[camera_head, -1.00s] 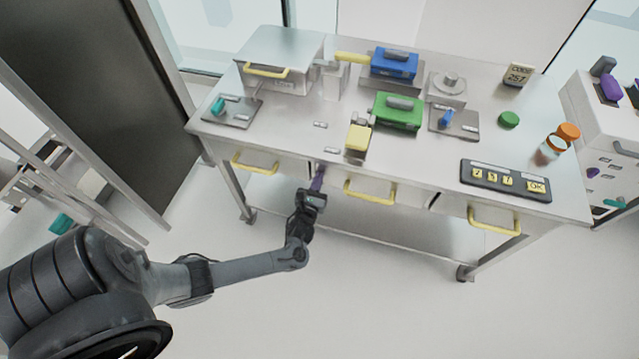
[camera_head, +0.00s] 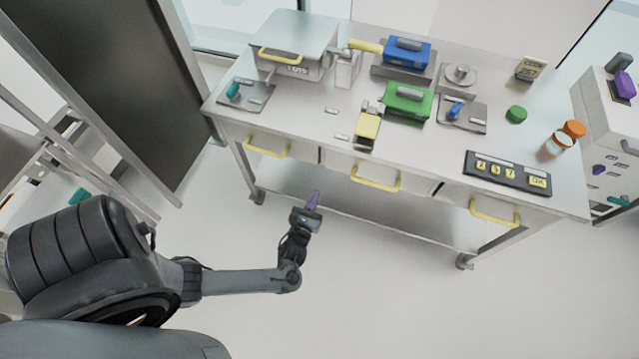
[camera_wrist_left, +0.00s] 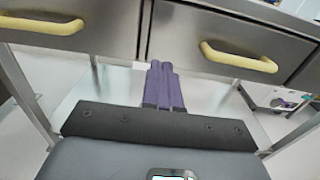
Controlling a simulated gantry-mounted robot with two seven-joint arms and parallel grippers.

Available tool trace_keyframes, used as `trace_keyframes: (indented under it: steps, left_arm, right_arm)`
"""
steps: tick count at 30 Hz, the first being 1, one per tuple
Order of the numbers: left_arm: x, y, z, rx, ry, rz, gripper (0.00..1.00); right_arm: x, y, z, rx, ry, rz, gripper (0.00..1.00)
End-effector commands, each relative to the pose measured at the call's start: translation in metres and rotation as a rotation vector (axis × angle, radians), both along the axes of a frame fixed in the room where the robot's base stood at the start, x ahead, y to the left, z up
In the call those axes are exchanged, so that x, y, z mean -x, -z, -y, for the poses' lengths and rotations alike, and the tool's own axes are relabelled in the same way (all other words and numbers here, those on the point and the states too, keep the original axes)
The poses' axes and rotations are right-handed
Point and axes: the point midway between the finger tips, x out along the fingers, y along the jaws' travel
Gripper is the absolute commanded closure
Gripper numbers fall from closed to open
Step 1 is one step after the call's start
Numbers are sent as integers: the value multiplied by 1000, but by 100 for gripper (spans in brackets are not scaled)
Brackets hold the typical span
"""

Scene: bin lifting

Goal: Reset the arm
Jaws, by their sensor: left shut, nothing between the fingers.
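My left gripper (camera_head: 313,199) has purple fingers and is shut and empty. In the head view it is in front of the steel table (camera_head: 310,100), below the level of the drawers and apart from them. In the left wrist view the shut purple fingers (camera_wrist_left: 163,84) point at the drawer fronts, just under the gap between two drawers. My left arm reaches in from the lower left with its forearm bent. My right gripper is in neither view.
The drawers have yellow handles (camera_head: 375,178). A dark panel (camera_head: 135,90) stands left. The floor in front is clear.

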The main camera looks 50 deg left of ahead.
Motion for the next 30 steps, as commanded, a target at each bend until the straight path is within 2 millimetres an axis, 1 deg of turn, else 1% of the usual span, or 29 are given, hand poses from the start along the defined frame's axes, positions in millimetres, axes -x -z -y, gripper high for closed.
trace_keyframes:
  steps: [4, 7, 8, 11, 12, 14, 16, 17, 20, 21, 23, 24, 26, 27, 29, 30]
  left_arm:
    - [8, 0, 5, 0, 0, -1, 100]
    - [16, 4, 6, -1, -1, -13, 100]
    - [20, 7, 7, 0, -1, -19, 100]
    - [41, 19, 5, 4, -11, -53, 100]
    - [52, 19, 4, 19, -24, -54, 100]
    - [55, 11, 8, 66, -24, -35, 100]
    - [54, 7, 14, 164, -27, -31, 100]
    - [53, 5, 17, 232, -32, -24, 100]
    - [45, -4, 34, 560, -55, 20, 100]
    - [42, -9, 43, 720, -71, 42, 100]
    - [37, -21, 59, 966, -104, 76, 100]
    - [34, -30, 69, 1118, -132, 94, 100]
    - [33, -46, 85, 1324, -183, 112, 100]
    - [33, -57, 96, 1448, -225, 118, 100]
    - [36, -74, 110, 1616, -299, 127, 100]
    - [39, -86, 119, 1716, -355, 129, 100]
  right_arm:
    - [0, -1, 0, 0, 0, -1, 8]
    - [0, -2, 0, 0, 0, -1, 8]
    - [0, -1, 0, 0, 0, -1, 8]
    - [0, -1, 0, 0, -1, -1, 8]
    - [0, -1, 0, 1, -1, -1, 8]
    - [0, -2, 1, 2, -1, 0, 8]
    - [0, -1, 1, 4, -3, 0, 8]
    - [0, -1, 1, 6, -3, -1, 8]
    - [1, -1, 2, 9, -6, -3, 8]
    - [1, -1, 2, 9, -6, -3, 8]
    - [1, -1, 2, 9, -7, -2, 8]
    - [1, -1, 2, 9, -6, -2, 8]
    - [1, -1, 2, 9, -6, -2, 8]
    - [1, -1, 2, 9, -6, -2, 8]
    - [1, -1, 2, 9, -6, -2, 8]
    - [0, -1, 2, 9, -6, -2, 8]
